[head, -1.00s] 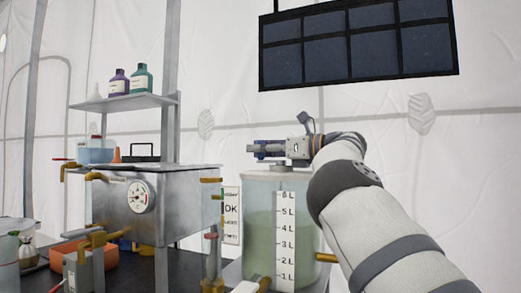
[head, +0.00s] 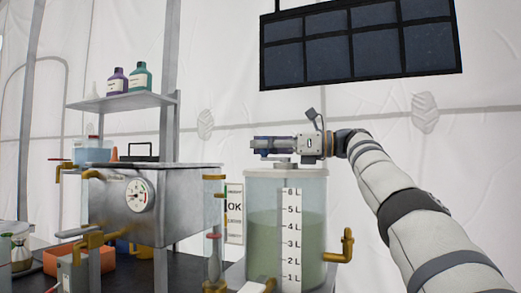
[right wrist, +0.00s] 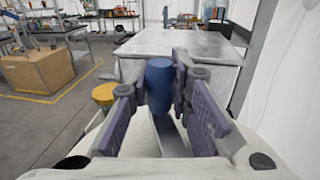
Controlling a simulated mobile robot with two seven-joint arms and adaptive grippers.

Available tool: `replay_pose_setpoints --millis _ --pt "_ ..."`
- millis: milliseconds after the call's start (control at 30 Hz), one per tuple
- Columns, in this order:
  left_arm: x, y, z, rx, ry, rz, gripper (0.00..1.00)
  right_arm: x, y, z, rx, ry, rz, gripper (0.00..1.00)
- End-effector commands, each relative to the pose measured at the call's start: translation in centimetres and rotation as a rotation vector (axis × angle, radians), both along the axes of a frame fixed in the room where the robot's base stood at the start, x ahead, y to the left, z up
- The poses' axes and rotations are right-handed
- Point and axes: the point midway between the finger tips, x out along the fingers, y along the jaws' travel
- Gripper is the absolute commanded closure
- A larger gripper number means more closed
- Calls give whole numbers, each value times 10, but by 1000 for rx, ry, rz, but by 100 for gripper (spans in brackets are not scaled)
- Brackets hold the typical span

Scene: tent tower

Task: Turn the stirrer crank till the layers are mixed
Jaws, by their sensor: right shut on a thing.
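The clear stirrer tank (head: 312,184) stands at the centre right of the head view, with a litre scale (head: 291,235) on its front. Its liquid (head: 262,240) looks one even murky green up to near the 5 L mark; no separate layers can be made out. My right gripper (head: 262,146) lies level just above the tank lid and points left. In the right wrist view its purple-padded fingers (right wrist: 162,92) are shut on the blue crank handle (right wrist: 159,82). The crank arm is mostly hidden. My left gripper is out of view.
A metal box with a round gauge (head: 140,196) stands left of the tank, with brass taps around it. A brass tap (head: 342,248) sticks out of the tank's right side. A shelf (head: 120,101) holds two bottles. A dark panel (head: 360,48) hangs above.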

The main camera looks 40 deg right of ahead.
Motion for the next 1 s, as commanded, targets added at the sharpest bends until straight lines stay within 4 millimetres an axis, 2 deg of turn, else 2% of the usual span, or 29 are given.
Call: replay_pose_setpoints --millis 300,333,400,767,867,1000 --pt "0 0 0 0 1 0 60 0 0 -3 -5 9 2 100" --pt "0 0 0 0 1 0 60 0 0 -4 -5 9 2 77" --pt "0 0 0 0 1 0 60 0 0 -3 -5 9 2 62" --pt "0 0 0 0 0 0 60 -4 -4 -2 -3 4 1 61" --pt "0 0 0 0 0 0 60 -16 -13 -1 -4 2 0 61" --pt "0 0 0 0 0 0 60 -48 -37 0 -1 1 1 61"
